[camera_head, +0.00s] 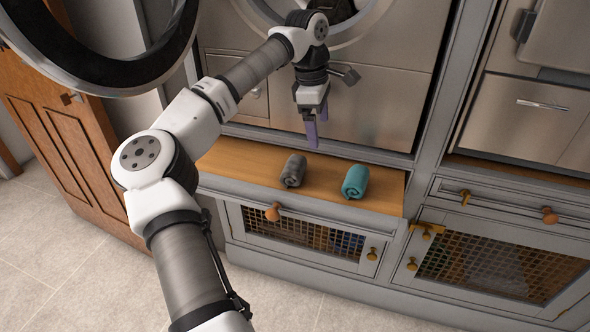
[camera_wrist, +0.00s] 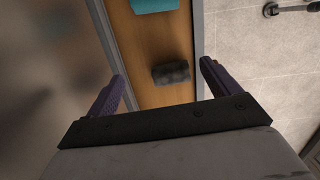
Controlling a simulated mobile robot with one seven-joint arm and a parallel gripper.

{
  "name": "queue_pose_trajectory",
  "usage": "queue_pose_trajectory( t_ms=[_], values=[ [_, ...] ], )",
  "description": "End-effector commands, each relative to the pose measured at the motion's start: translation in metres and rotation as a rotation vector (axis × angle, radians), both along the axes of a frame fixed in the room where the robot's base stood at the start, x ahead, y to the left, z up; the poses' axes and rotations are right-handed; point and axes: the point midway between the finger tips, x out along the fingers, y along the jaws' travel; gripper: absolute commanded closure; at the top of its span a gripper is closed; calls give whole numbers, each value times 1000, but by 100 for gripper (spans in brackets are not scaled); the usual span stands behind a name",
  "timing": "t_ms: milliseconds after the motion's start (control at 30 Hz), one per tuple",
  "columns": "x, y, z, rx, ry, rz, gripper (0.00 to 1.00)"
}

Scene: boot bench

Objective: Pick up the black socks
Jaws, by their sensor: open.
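The black socks (camera_head: 293,171) are a dark grey-black roll lying on the wooden bench top (camera_head: 330,184). In the wrist view the black socks (camera_wrist: 171,73) lie ahead of my gripper, between the lines of its two fingers. My gripper (camera_head: 314,143) is above the bench, a little behind and to the right of the socks in the head view, pointing down. Its purple-tipped fingers are spread apart in the wrist view (camera_wrist: 162,72), with nothing between them. The socks appear apart from the fingers.
A teal roll (camera_head: 355,182) lies on the bench right of the black socks. A steel-fronted appliance (camera_head: 370,108) stands behind the bench. A drawer with an orange knob (camera_head: 272,212) and mesh-fronted cupboards are below. Tiled floor (camera_head: 75,255) is open in front.

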Motion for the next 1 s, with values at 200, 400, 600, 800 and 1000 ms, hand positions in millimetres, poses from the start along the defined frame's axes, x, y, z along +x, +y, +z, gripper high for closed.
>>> queue_pose_trajectory(
  t_ms=[200, 400, 600, 800, 1000],
  values=[
    [6, 41, -18, 155, 23, 31, 12],
    [6, 41, -57, 154, 25, 29, 12],
    [6, 40, -86, 152, 22, 30, 12],
    [6, 39, -96, 151, 21, 30, 12],
    [9, 38, -121, 148, 24, 29, 12]
  ],
)
